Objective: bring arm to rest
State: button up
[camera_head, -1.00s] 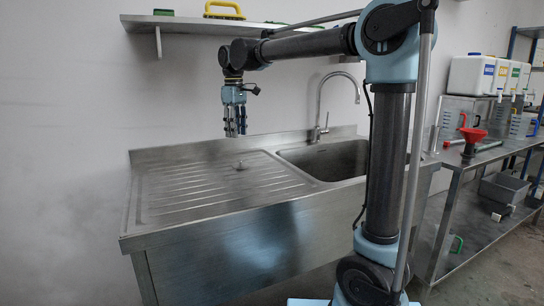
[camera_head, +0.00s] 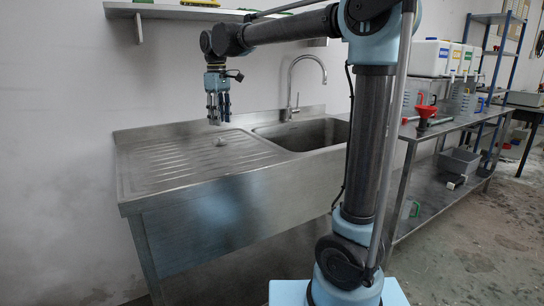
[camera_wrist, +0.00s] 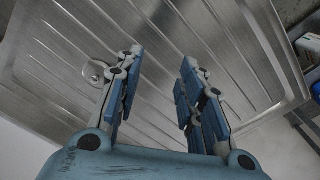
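My gripper (camera_head: 218,108) hangs fingers-down above the steel drainboard (camera_head: 175,165), left of the sink basin. In the wrist view my gripper (camera_wrist: 158,90) has its blue fingers apart, with bare ribbed steel between them and nothing held. My arm reaches from the column at right centre over to the left. A small round metal fitting (camera_wrist: 95,70) on the drainboard shows beside the left finger. It also shows below my gripper in the head view (camera_head: 220,141).
The sink basin (camera_head: 300,136) and its tall tap (camera_head: 291,88) stand right of my gripper. A wall shelf (camera_head: 175,12) runs above. At right, a steel table (camera_head: 440,128) bears white containers (camera_head: 430,57) and a red funnel (camera_head: 426,112). Bare floor lies at the lower right.

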jog(key=s+d+f+m, duration=0.2)
jog(key=s+d+f, duration=0.1)
jog(key=d, duration=0.5)
jog(key=s+d+f+m+t, duration=0.1)
jog(key=s+d+f+m, duration=0.15)
jog(key=d, duration=0.45)
jog(key=s+d+f+m, duration=0.1)
jog(key=s+d+f, duration=0.2)
jog(key=d, duration=0.5)
jog(key=s+d+f+m, duration=0.3)
jog(key=s+d+f, duration=0.4)
jog(key=f, duration=0.3)
jog(key=s+d+f+m+t, duration=0.1)
jog(key=s+d+f+m, duration=0.3)
jog(key=s+d+f, duration=0.3)
notch_tip(320, 180, down, 3)
jog(key=shift+s+d+r, duration=0.15)
jog(key=shift+s, duration=0.4)
jog(key=shift+w+f, duration=0.2)
jog(key=shift+w, duration=0.3)
jog(key=shift+c, duration=0.2)
